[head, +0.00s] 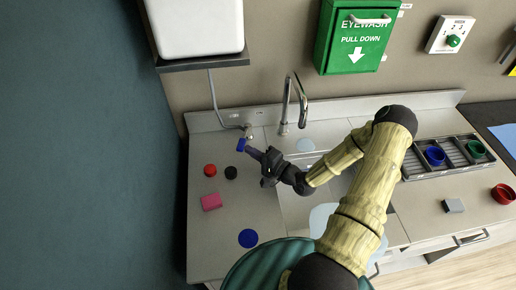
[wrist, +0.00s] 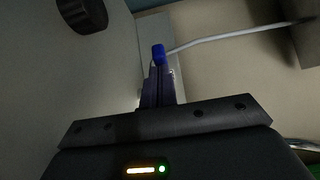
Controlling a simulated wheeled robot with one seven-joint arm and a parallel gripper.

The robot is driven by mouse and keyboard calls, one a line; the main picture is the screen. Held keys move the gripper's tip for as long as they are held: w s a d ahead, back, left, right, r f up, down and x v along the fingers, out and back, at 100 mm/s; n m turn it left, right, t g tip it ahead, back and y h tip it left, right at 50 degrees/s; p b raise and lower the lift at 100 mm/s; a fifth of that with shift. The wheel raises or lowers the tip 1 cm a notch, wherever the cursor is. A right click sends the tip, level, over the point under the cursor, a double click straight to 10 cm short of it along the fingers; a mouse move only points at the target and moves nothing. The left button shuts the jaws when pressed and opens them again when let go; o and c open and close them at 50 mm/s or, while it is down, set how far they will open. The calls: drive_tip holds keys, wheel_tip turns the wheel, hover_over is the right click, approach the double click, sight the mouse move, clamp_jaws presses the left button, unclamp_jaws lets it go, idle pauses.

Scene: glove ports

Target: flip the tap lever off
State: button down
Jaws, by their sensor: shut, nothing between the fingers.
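The small tap (head: 248,135) stands at the back of the counter, left of the sink, with a grey hose running up from it. Its blue lever (head: 241,145) shows just beyond my fingertips. My gripper (head: 251,151) reaches in from the right, its fingers closed together with nothing between them. In the wrist view the blue lever (wrist: 158,53) is straight ahead of the closed fingers (wrist: 159,72), which hide part of the tap. I cannot tell whether the fingertips touch the lever.
A red cap (head: 210,170), a black cap (head: 231,172) and a pink block (head: 211,202) lie on the counter left of my gripper. A curved faucet (head: 287,105) stands behind my gripper. A white tank (head: 197,25) hangs above. The front left counter is mostly free.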

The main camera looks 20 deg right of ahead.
drive_tip(key=shift+w+a+p, duration=0.15)
drive_tip(key=shift+a+p, duration=0.05)
drive_tip(key=shift+a, duration=0.4)
drive_tip(key=shift+w+a+p, duration=0.15)
drive_tip(key=shift+a, duration=0.45)
drive_tip(key=shift+r, duration=0.1)
drive_tip(key=shift+a+r, duration=0.1)
drive_tip(key=shift+a, duration=0.15)
drive_tip(key=shift+d, duration=0.35)
drive_tip(key=v, duration=0.4)
drive_tip(key=shift+d+f, duration=0.3)
drive_tip(key=shift+d, duration=0.2)
drive_tip(key=s+b, duration=0.1)
drive_tip(key=s, duration=0.5)
drive_tip(key=s+d+b, duration=0.1)
drive_tip(key=s, duration=0.2)
drive_tip(key=shift+s+b, duration=0.15)
drive_tip(key=shift+b, duration=0.15)
drive_tip(key=shift+r, duration=0.1)
drive_tip(key=shift+a, duration=0.1)
